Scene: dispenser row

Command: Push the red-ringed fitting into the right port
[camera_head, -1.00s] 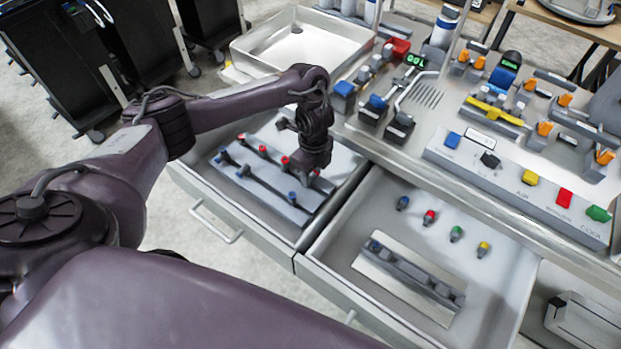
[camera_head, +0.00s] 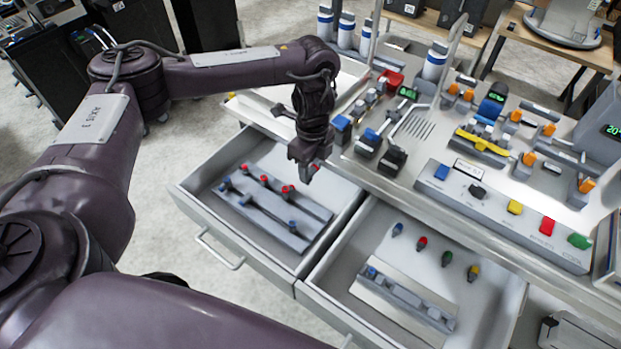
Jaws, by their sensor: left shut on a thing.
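My left gripper (camera_head: 305,160) is shut on a red-marked piece (camera_head: 315,166), of which only a small red part shows at the fingertips. It is held just above the right side of the open left drawer (camera_head: 330,187). Most of the piece is hidden by the gripper, so I cannot tell its full shape or its ring. Below, a grey rack (camera_head: 275,215) holds several red-topped and blue-topped pieces. I cannot make out for certain which opening is the right port. My right gripper is not in view.
The open right drawer (camera_head: 500,300) holds small coloured pieces and a metal block (camera_head: 405,300). Behind stands the bench with a colour-button panel (camera_head: 500,212), black-and-blue units (camera_head: 367,143) and a yellow-handled unit (camera_head: 482,141). A pale tray (camera_head: 262,110) lies at the back left.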

